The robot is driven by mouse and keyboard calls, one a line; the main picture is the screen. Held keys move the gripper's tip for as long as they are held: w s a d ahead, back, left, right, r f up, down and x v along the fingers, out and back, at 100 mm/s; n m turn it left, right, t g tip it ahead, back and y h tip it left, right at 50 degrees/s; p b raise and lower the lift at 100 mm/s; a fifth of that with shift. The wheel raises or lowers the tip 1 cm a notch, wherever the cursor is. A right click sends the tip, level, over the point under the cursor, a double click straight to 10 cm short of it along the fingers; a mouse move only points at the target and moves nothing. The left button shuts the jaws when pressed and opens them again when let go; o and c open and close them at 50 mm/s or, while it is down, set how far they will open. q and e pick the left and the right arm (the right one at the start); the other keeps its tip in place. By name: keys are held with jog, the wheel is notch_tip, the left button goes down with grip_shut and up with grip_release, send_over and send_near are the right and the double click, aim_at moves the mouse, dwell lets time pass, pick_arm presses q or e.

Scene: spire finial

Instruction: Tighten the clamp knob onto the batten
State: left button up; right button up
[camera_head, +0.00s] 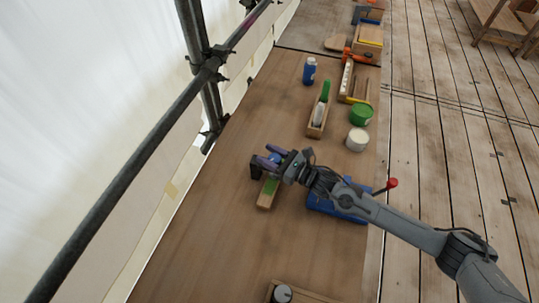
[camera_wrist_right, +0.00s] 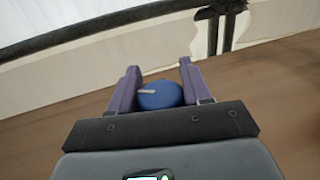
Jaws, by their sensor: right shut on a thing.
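My right gripper (camera_head: 270,156) has its purple fingers closed around the blue round clamp knob (camera_head: 275,159). In the right wrist view the knob (camera_wrist_right: 161,98) sits between the two fingers, with a pale pointer mark on its face. The dark clamp body (camera_head: 256,168) is just left of the fingers, partly hidden by them. The wooden batten (camera_head: 266,199), with a green patch on top, extends toward the front from under the clamp and gripper. Whether the knob's screw touches the batten is hidden. My left gripper is not in view.
A blue tool with a red-balled lever (camera_head: 345,200) lies under my right forearm. Scaffold poles (camera_head: 130,165) run along the left. The front-left tabletop is clear.

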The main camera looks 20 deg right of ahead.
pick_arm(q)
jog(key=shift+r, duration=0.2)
pick_arm(e)
jog(key=shift+m, duration=0.3)
jog(key=m+t+h+p, duration=0.1)
jog(key=m+h, duration=0.1)
jog(key=h, duration=0.1)
jog(key=m+t+h+p, duration=0.1)
jog(key=m+t+h, duration=0.1)
jog(key=h, duration=0.1)
jog(key=shift+w+d+r+p, duration=0.15)
jog(key=shift+d+p, duration=0.05)
jog(key=shift+p, duration=0.15)
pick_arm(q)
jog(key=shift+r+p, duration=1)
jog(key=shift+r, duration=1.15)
pick_arm(e)
jog(key=shift+d+m+t+h, duration=0.2)
jog(key=shift+m+h, duration=0.55)
jog(key=shift+h, duration=0.5)
jog(key=shift+d+m+t+h, duration=0.1)
jog(key=shift+m+t+h, duration=0.1)
jog(key=shift+m+h, duration=0.8)
jog(key=shift+h, duration=0.45)
jog(key=o, duration=1)
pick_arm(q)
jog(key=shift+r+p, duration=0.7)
pick_arm(e)
jog(key=s, duration=1)
jog(key=shift+s, duration=0.35)
